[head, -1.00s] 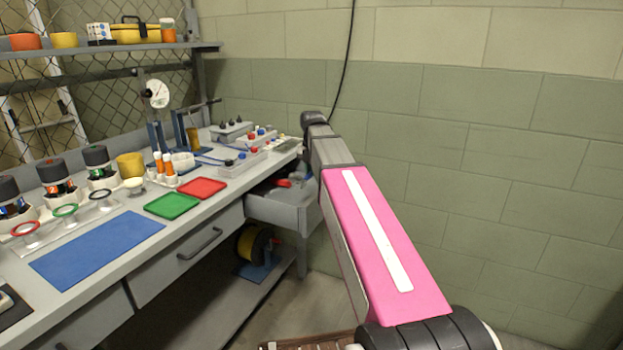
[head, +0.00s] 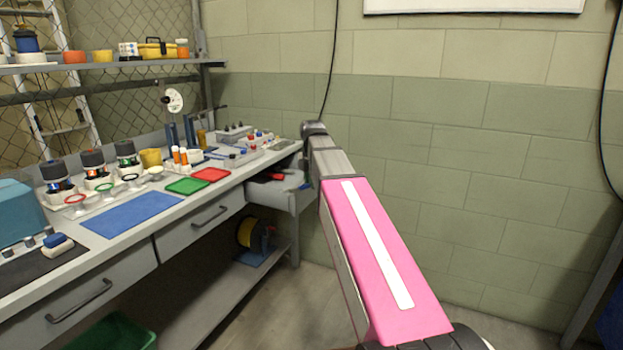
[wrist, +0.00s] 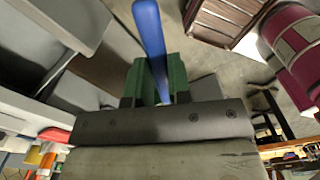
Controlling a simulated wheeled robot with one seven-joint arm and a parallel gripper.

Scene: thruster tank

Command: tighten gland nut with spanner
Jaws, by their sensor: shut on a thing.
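In the wrist view my gripper (wrist: 157,85) has green finger pads shut on a long blue handle (wrist: 150,35). In the head view my arm reaches toward the open drawer at the bench's right end, and my gripper is hidden there. I cannot pick out the gland nut. Small fittings crowd the bench's far right, around two dark blue upright posts (head: 173,136) and a grey box with knobs (head: 243,156).
The grey bench (head: 60,250) runs along the left, with a blue mat (head: 130,214), green tray (head: 187,186) and red tray (head: 211,175). The open drawer (head: 296,198) juts out near my arm. A yellow reel (head: 246,233) sits below.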

